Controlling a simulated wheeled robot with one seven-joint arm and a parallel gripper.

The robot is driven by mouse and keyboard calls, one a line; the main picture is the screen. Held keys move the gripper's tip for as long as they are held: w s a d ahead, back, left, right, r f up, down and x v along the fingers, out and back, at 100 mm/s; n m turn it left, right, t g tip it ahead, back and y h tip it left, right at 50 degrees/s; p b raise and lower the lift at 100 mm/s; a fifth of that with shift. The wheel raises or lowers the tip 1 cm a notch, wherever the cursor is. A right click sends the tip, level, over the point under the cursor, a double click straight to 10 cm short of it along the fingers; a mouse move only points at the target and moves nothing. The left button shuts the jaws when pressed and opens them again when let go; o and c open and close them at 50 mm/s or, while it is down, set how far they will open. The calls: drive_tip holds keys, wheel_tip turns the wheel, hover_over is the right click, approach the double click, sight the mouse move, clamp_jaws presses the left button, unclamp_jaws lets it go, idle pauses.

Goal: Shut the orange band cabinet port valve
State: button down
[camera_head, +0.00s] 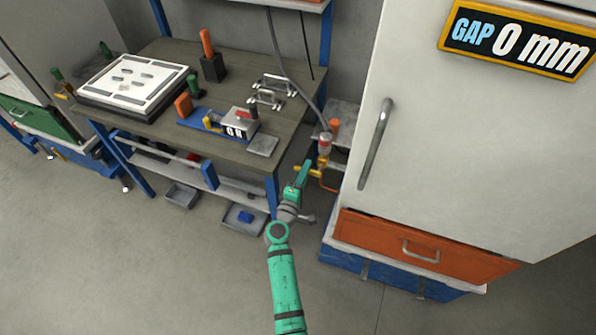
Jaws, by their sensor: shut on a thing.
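The orange band cabinet (465,130) is the tall white cabinet at the right, with an orange band (425,247) low on its front. Its port valve (324,148) is beside the cabinet's left side, with yellow metal parts, a pale red section and a hose running up from it. My gripper (304,172) reaches up from the front to the valve's lower left. Its jaws are shut at the yellow handle there. The fingers partly hide the handle, and its exact angle is too small to tell.
A workbench (225,155) at the left holds a white panel (133,80), a blue fixture and metal handles. Grey trays (243,217) lie on the floor below. A sign on the cabinet (520,41) reads "GAP 0 mm". The floor in front is clear.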

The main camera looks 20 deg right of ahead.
idle(0.4)
drive_tip(key=c, duration=1.6)
unclamp_jaws()
drive_tip(key=shift+c, duration=0.2)
drive_tip(key=v, duration=1)
drive_tip(key=shift+s+a, duration=0.25)
drive_tip(key=shift+s, duration=0.05)
